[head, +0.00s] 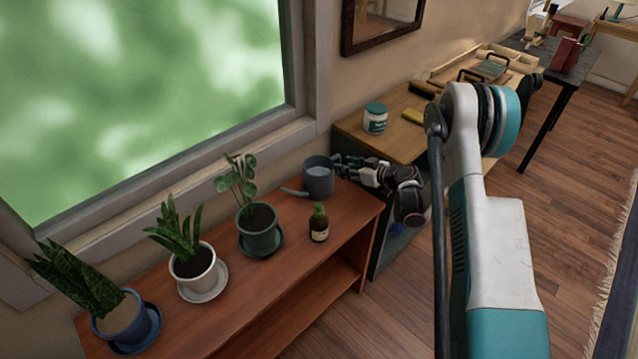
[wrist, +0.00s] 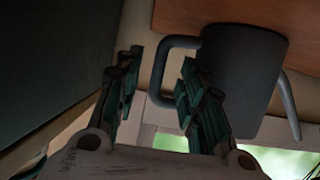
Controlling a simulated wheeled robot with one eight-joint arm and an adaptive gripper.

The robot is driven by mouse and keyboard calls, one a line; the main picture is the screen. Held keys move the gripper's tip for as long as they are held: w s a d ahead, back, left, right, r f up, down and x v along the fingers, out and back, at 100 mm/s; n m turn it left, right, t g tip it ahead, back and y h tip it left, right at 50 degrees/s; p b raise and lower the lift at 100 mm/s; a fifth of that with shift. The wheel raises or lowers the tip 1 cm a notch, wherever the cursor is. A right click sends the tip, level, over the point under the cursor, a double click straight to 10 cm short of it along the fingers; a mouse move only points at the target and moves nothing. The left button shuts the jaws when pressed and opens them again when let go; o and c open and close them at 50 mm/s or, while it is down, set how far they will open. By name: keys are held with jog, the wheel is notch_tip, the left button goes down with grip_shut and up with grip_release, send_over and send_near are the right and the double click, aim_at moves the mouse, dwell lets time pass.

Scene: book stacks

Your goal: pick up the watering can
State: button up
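The grey watering can (head: 318,180) stands near the far end of the reddish-brown plant bench (head: 312,262), its spout pointing left. My gripper (head: 343,165) is at the can's right side, on its handle side. In the wrist view the can (wrist: 243,70) hangs at the upper right of the picture, with its looped handle (wrist: 161,68) toward my fingers. My gripper (wrist: 158,82) is open, and the handle shows between its two fingers. I cannot tell whether either finger touches the handle. The handle is hidden in the head view.
A brown bottle (head: 319,224) stands just in front of the can. Potted plants in a green pot (head: 259,238), a white pot (head: 194,272) and a blue pot (head: 125,322) line the bench. A teal-labelled jar (head: 375,118) stands on the wooden cabinet behind my gripper. The window is close behind.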

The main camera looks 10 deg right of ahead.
jog(key=x, duration=0.2)
jog(key=shift+w+a+f+b, duration=0.15)
jog(key=shift+w+f+b, duration=0.05)
jog(key=shift+w+b, duration=0.1)
jog(key=shift+s+r, duration=0.1)
jog(key=shift+c, duration=0.2)
grip_shut()
jog(key=shift+r, duration=0.1)
